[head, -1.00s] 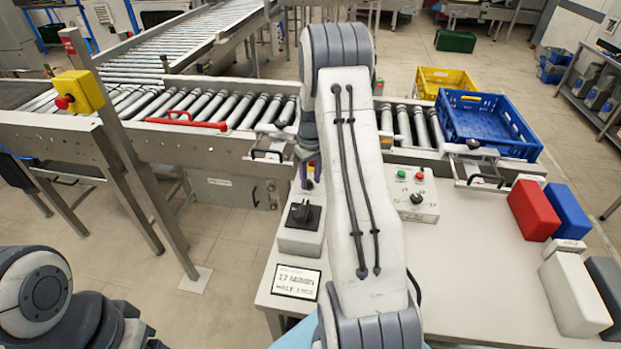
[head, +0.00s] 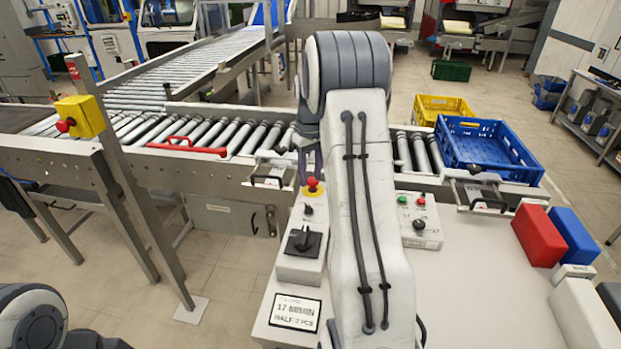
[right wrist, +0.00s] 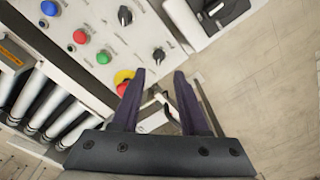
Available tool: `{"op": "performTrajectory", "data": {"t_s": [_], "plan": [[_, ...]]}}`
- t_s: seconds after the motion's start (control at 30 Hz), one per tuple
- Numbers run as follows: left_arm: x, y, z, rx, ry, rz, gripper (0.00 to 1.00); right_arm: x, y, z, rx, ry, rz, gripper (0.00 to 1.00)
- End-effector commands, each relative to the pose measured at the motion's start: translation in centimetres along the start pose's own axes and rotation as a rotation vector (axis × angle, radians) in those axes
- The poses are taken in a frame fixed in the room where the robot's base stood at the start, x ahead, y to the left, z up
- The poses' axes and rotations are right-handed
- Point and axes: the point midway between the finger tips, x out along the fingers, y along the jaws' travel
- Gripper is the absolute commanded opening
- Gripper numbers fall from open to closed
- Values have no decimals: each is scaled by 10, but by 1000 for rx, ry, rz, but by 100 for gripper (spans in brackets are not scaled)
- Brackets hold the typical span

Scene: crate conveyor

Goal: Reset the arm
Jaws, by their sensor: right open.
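My right arm (head: 365,200) reaches up the middle of the head view. My right gripper (head: 310,165) is mostly hidden beside its elbow in that view. In the right wrist view my right gripper (right wrist: 159,88) is open, its two dark purple fingers apart with nothing held between them. It hovers over the control boxes, near the red and yellow emergency button (right wrist: 123,82); contact cannot be told. My left arm (head: 40,320) shows only as a link at the lower left; its gripper is out of view.
A control box (head: 303,235) with a black switch and a button box (head: 419,220) stand on the white table (head: 465,285). The roller conveyor (head: 215,132) runs behind. A blue crate (head: 490,150), yellow crate (head: 440,107), red block (head: 538,235) and blue block (head: 574,235) are at right.

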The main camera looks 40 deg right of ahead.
Motion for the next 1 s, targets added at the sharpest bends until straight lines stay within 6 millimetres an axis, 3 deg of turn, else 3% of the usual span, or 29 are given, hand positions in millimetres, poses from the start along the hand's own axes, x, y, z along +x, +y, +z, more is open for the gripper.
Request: {"op": "performTrajectory", "data": {"t_s": [0.37,0.47,0.57,0.67,0.73,0.87,0.9,1.0], "plan": [[0,0,0,0,0,0,72,0,-2,0,-3,0,0,44],[0,0,0,0,0,0,72,-4,-22,-2,-28,3,-2,44],[0,0,0,0,0,0,72,-14,-70,-1,-85,10,-6,44],[0,0,0,0,0,0,72,-25,-140,11,-172,18,-14,44],[0,0,0,0,0,0,72,-32,-190,30,-238,23,-21,44],[0,0,0,0,0,0,72,-40,-274,85,-367,31,-38,44],[0,0,0,0,0,0,72,-41,-295,107,-408,33,-44,44],[0,0,0,0,0,0,72,-40,-335,166,-508,35,-59,44]]}}
